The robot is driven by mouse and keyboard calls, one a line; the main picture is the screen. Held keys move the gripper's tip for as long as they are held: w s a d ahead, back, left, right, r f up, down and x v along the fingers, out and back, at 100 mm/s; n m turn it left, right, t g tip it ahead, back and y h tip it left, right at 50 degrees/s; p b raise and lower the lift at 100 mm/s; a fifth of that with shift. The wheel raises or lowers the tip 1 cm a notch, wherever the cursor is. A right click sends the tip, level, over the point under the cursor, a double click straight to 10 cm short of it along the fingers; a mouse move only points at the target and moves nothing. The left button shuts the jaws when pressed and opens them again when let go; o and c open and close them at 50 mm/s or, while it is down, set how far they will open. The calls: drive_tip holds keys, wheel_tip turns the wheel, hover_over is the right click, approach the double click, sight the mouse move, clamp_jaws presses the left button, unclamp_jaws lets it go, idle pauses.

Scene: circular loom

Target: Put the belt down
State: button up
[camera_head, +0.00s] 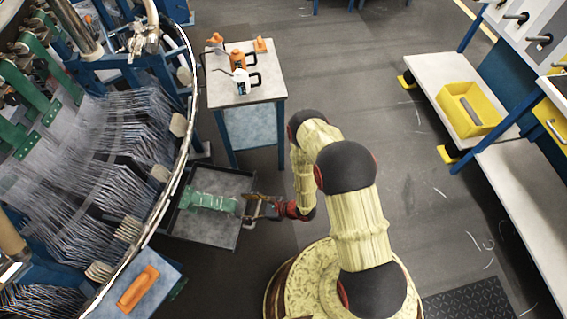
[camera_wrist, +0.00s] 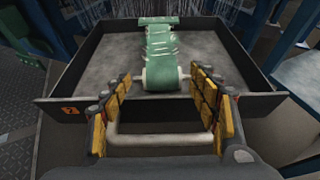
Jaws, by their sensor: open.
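The belt, a green wrapped strip (camera_head: 212,201), lies in a dark grey tray (camera_head: 217,239) beside the circular loom. In the wrist view the green belt (camera_wrist: 160,60) lies lengthwise down the middle of the tray (camera_wrist: 108,62), its near rounded end close to my fingers. My gripper (camera_head: 262,207) reaches over the tray's right side. In the wrist view my gripper (camera_wrist: 165,105) is open, with yellow-padded fingers standing apart on either side of the belt's near end. A pale handle-like bar (camera_wrist: 158,140) shows between the fingers, nearer the camera. Whether the fingers touch the belt cannot be told.
The circular loom (camera_head: 90,130) fills the left side. A small table (camera_head: 265,87) with orange and white bottles stands behind the tray. An orange item (camera_head: 138,288) lies on a blue-edged surface at lower left. A bench with a yellow bin (camera_head: 468,108) stands at right; floor between is clear.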

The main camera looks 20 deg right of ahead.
drive_tip(key=w+a+r+n+g+y, duration=0.1)
drive_tip(key=w+a+r+n+g, duration=0.2)
drive_tip(key=r, duration=0.9)
drive_tip(key=w+r+n+g+y, duration=0.15)
drive_tip(key=r+n, duration=0.35)
drive_tip(key=r, duration=0.7)
drive_tip(key=s+d+r+n+g+h, duration=0.2)
drive_tip(key=s+r+n, duration=0.15)
drive_tip(key=r, duration=0.55)
drive_tip(key=s+d+r+n+g+h, duration=0.2)
drive_tip(key=r+n, duration=0.2)
drive_tip(key=r, duration=0.4)
drive_tip(key=s+d+r+n+t+h, duration=0.4)
drive_tip(key=s+d+r, duration=0.3)
drive_tip(key=d+r, duration=0.3)
drive_tip(key=s+d+r+n+t+h, duration=0.3)
drive_tip(key=s+d+r+h, duration=0.3)
drive_tip(key=s+d+r, duration=0.2)
wheel_tip(320, 180, up, 2)
drive_tip(key=d, duration=0.3)
drive_tip(key=shift+s+n+t+h, duration=0.15)
drive_tip(key=shift+n+t+h, duration=0.2)
drive_tip(key=shift+a, duration=0.2)
